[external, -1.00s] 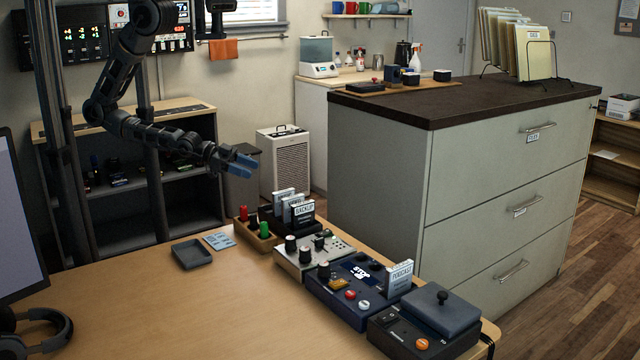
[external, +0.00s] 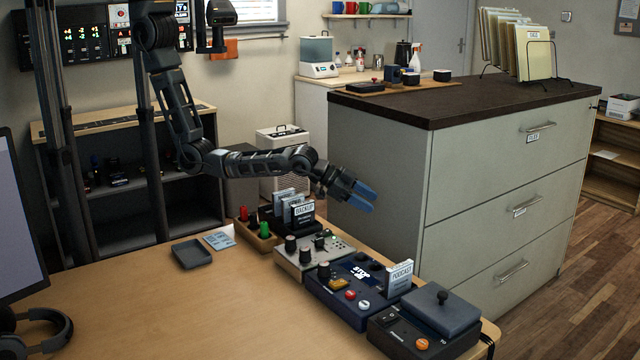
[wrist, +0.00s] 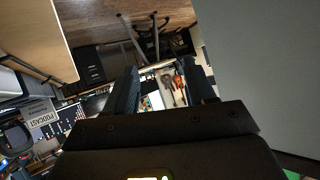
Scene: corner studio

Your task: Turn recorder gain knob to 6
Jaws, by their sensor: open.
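The dark blue recorder (external: 340,303) sits on the wooden desk in the external view, with a black knob (external: 323,270) at its left, a red and a white button, and a "STOP" display. I cannot read any number at the knob. My gripper (external: 364,196) has blue fingers and is open and empty. It is in the air above and behind the devices, near the cabinet side, apart from the knob. In the wrist view its fingers (wrist: 172,88) stand apart.
A grey mixer (external: 313,254) with black knobs stands left of the recorder. A black device with a lidded top (external: 438,312) stands right. A marker holder (external: 257,235) and card rack are behind. The tall cabinet (external: 375,170) is close behind my gripper.

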